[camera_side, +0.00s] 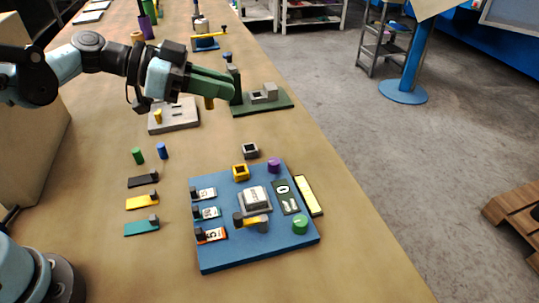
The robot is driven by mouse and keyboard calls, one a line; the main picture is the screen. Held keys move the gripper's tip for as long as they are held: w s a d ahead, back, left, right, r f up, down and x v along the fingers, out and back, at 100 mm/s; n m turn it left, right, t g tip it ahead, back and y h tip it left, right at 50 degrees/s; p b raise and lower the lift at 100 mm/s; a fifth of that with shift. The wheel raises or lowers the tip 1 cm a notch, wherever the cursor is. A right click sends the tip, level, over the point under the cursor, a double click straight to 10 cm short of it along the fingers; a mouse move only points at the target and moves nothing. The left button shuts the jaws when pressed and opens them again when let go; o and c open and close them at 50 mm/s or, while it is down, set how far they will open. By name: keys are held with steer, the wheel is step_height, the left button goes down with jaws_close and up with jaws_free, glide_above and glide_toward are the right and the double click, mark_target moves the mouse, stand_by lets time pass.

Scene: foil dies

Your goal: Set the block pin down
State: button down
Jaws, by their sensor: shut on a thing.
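My gripper (222,86), with green fingers, is shut on a short brown pin (209,103), which I take to be the block pin. The pin hangs upright below the fingers, and its upper part is hidden by them. It is held in the air between a light grey plate (186,123) on the left and a green base (275,107) with grey blocks on the right. The pin appears apart from both. A small yellow peg (157,116) stands on the grey plate.
A blue board (235,256) with a central grey block (255,199) and several small parts lies in front. A green peg (137,155) and a blue peg (162,151) stand left. Black, yellow and teal strips lie below them. Bare table shows between plate and board.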

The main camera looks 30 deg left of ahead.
steer(key=a+r+n+t+y, duration=0.5)
steer(key=a+r+n+y, duration=0.25)
steer(key=a, duration=0.55)
steer(key=d+f+m+g+h, duration=0.5)
steer(key=d+f+m+h, duration=0.2)
steer(key=d, duration=0.5)
steer(key=s+d+f+m+g+h, duration=0.3)
steer(key=s+d+f+m+g, duration=0.4)
steer(key=d, duration=0.4)
steer(key=shift+s+d+f+m+g, duration=0.3)
steer(key=shift+f+m+g, duration=0.15)
steer(key=shift+f+g, duration=0.15)
steer(key=shift+a, duration=0.1)
glide_above(247, 172)
step_height(247, 172, down, 7)
steer(key=shift+f, duration=1.75)
steer(key=shift+f, duration=0.2)
